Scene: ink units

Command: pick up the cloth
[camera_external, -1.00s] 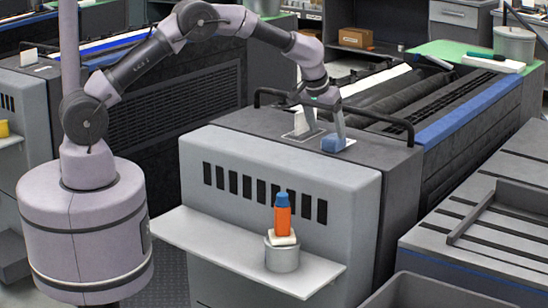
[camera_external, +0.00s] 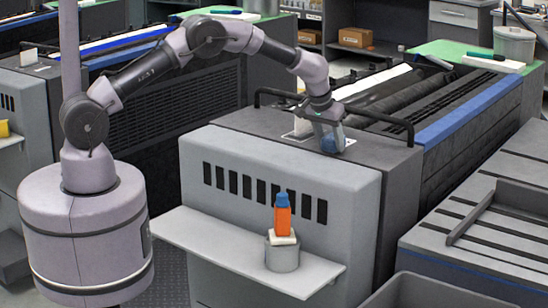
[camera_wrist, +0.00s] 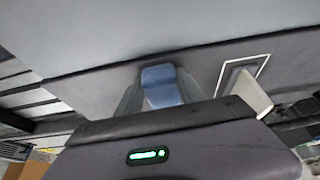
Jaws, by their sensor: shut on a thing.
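The blue cloth (camera_external: 329,145), a small folded-looking bundle, is at the top of the grey printing unit, near its front. In the wrist view the blue cloth (camera_wrist: 161,84) lies between the two grey fingers. My gripper (camera_external: 331,141) is low over the unit top and shut on the cloth, with a finger on each side of it. It also shows in the wrist view (camera_wrist: 158,98). The fingers partly hide the cloth in the external view. I cannot tell whether it still touches the surface.
A white upright piece in a white-framed slot (camera_wrist: 245,80) is close beside the cloth. A black rail (camera_external: 375,118) runs along the unit's edge. An orange bottle with a blue cap (camera_external: 282,218) stands on a white pad over a grey can (camera_external: 282,256) on the front shelf.

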